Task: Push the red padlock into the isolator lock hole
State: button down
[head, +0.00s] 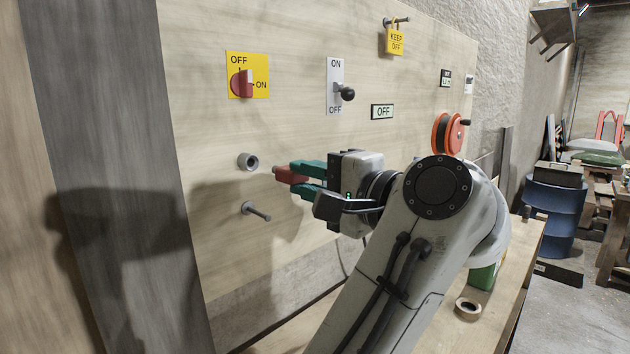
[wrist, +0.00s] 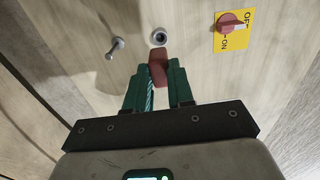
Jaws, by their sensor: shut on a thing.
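My gripper (head: 307,179) has green fingers that are shut on the red padlock (head: 288,176). The padlock's tip points left toward the board and stays a little short of the lock hole in the head view. The isolator lock hole (head: 248,162) is a round grey collar with a dark centre on the wooden board. In the wrist view the padlock (wrist: 158,70) sticks out between the fingers, just below the lock hole (wrist: 158,37). Whether its tip touches the collar is hard to tell there. The red isolator switch (head: 242,84) on its yellow plate stands above the hole.
A metal peg (head: 256,211) juts from the board below the hole. A tape roll (head: 468,308) lies on the bench.

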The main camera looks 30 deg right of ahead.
aim_at(274, 169)
jog(key=shift+x, duration=2.3)
jog(key=shift+w, duration=0.1)
jog(key=shift+w+a, duration=0.15)
jog(key=shift+w, duration=0.2)
jog(key=shift+w+a+p, duration=0.25)
jog(key=shift+w+p, duration=0.05)
jog(key=shift+w, duration=0.35)
jog(key=shift+w+a, duration=0.1)
jog(key=shift+w, duration=0.2)
jog(key=shift+w, duration=0.2)
jog(key=c, duration=0.9)
grip_release()
